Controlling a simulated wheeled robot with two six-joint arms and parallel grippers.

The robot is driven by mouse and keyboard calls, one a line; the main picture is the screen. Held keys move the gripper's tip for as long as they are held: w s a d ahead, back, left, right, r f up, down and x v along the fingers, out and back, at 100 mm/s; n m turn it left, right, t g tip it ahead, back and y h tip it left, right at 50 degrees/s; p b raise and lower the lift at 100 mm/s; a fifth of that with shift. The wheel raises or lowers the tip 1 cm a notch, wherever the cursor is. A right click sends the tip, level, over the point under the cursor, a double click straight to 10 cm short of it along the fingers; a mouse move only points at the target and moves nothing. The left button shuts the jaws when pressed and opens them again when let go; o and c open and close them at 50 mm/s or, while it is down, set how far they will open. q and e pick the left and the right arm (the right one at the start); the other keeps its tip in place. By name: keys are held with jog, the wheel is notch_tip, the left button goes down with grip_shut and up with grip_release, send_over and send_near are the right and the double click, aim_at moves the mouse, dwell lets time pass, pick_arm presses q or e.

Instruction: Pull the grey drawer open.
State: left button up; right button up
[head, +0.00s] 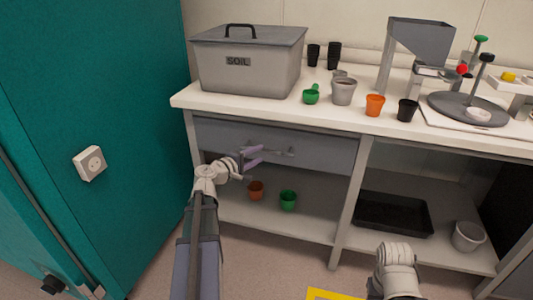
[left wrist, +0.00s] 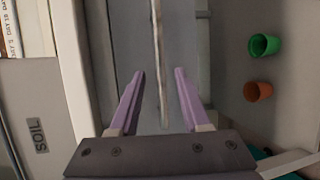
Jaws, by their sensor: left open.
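The grey drawer (head: 330,151) sits under the white worktop and looks closed. Its bar handle (head: 290,152) runs along the front. In the left wrist view the drawer front (left wrist: 130,30) stands turned on its side, and the handle (left wrist: 160,65) is a thin upright bar. My left gripper (head: 252,156) is at the drawer front, over the left part of the handle. Its purple fingers (left wrist: 158,85) are open, one on each side of the bar, with gaps on both sides. Of my right arm only a white link shows at the bottom; its fingers are not seen.
A grey soil bin (head: 247,75) and several pots stand on the worktop (head: 270,105). An orange pot (head: 256,191) and a green pot (head: 288,200) stand on the shelf below the drawer. A teal cabinet (head: 100,100) rises close on the left.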

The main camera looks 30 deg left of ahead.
aim_at(265, 151)
pick_arm(q)
jog(key=shift+b+x, duration=0.35)
jog(key=shift+x, duration=2.45)
grip_shut()
